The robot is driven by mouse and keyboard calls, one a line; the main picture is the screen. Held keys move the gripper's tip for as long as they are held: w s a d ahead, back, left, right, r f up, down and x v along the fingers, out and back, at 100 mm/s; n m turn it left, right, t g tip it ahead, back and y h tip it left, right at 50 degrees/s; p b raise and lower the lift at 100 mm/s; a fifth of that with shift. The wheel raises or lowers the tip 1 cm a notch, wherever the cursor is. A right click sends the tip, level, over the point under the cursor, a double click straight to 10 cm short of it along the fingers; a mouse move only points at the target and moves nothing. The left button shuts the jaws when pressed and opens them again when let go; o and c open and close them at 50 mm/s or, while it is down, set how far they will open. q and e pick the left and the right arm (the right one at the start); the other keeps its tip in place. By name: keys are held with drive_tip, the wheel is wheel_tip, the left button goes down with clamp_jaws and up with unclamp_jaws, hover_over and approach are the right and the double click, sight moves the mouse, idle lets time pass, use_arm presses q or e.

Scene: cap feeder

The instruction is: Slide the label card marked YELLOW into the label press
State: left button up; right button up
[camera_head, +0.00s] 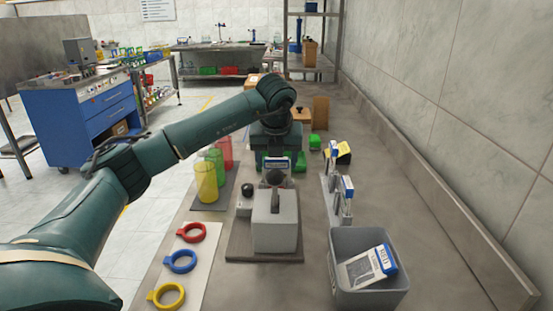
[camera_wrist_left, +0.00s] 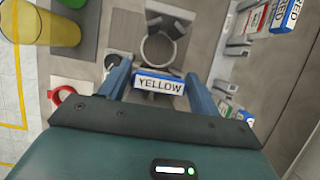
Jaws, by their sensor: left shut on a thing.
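The YELLOW label card (camera_wrist_left: 159,85), white with a blue edge, is between the fingers of my left gripper (camera_wrist_left: 160,88) in the wrist view. My left gripper is shut on it. In the head view the card's blue and white end (camera_head: 276,163) shows in front of the dark gripper body, above and behind the press block. What I take as the label press (camera_head: 274,222) is a pale grey block on a brown base, with a dark round knob behind it. Card and press look apart. My right gripper is not in view.
A card rack (camera_head: 335,190) holding blue-edged cards stands right of the press. A grey bin (camera_head: 368,300) with a card inside is at front right. Red, blue and yellow rings (camera_head: 170,296) lie on a pale mat at left, with coloured cylinders (camera_head: 206,182) behind.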

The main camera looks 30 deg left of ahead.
use_arm(q)
drive_tip(key=shift+f+b, duration=0.4)
drive_tip(key=shift+f, duration=0.35)
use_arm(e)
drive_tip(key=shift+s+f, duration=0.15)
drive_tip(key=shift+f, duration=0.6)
use_arm(q)
drive_tip(key=o, duration=1)
drive_tip(key=c, duration=0.3)
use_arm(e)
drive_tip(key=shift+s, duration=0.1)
use_arm(q)
drive_tip(key=shift+r, duration=0.1)
drive_tip(key=shift+r+p, duration=4.05)
drive_tip(key=shift+r, duration=1.45)
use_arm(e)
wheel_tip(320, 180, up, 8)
use_arm(q)
drive_tip(key=shift+f, duration=0.1)
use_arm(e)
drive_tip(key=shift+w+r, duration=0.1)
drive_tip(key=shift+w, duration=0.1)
